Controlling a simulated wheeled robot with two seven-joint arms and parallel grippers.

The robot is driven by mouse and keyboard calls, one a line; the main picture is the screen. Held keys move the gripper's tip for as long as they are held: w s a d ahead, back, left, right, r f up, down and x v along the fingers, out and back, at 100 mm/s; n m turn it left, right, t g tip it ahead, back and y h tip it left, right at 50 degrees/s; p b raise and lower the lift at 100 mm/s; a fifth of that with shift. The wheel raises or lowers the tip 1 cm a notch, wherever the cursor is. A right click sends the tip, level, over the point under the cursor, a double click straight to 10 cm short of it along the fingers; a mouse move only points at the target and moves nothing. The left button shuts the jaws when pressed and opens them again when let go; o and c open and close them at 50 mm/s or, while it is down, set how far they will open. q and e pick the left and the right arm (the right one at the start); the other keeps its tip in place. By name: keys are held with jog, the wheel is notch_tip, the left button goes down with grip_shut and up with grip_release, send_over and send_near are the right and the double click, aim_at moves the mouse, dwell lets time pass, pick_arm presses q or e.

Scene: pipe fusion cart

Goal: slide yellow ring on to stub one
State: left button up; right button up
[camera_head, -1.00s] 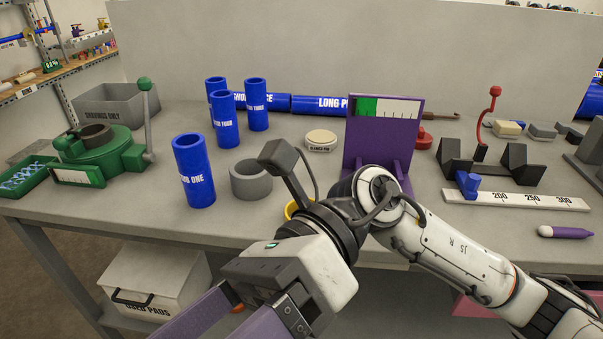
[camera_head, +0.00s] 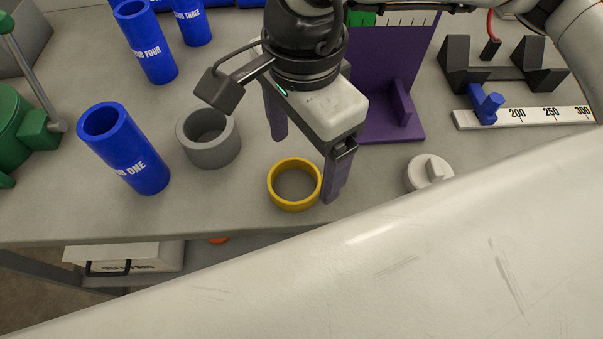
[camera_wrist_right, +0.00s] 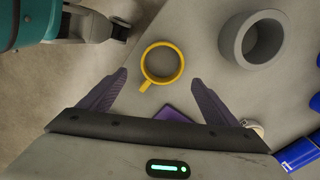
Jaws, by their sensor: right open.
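The yellow ring (camera_head: 292,204) lies flat on the bench near its front edge. In the right wrist view the ring (camera_wrist_right: 146,64) shows a small tab on its rim and sits ahead of the fingertips. My right gripper (camera_head: 306,150) is open, pointing down, with its purple fingers apart. One finger is behind the ring and the other beside its right rim; nothing is held. In the right wrist view my right gripper (camera_wrist_right: 159,77) is empty. Stub one (camera_head: 128,150), a blue tube, stands upright to the left. My left gripper is not in view.
A thick grey ring (camera_head: 210,152) stands between stub one and the yellow ring. Stub four (camera_head: 145,45) and stub three (camera_head: 192,22) stand behind. A purple stand (camera_head: 385,75) and a pale knobbed disc (camera_head: 430,172) are right of my gripper. A green clamp (camera_head: 30,130) is far left.

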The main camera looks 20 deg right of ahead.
aim_at(300, 185)
jog(key=f+p, duration=0.1)
jog(key=f, duration=0.3)
jog(key=shift+a+f, duration=0.2)
jog(key=shift+f, duration=0.35)
jog(key=shift+w+f, duration=0.1)
jog(key=c, duration=1)
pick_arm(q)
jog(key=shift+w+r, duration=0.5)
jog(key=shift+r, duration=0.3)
pick_arm(e)
jog(key=shift+c, duration=0.5)
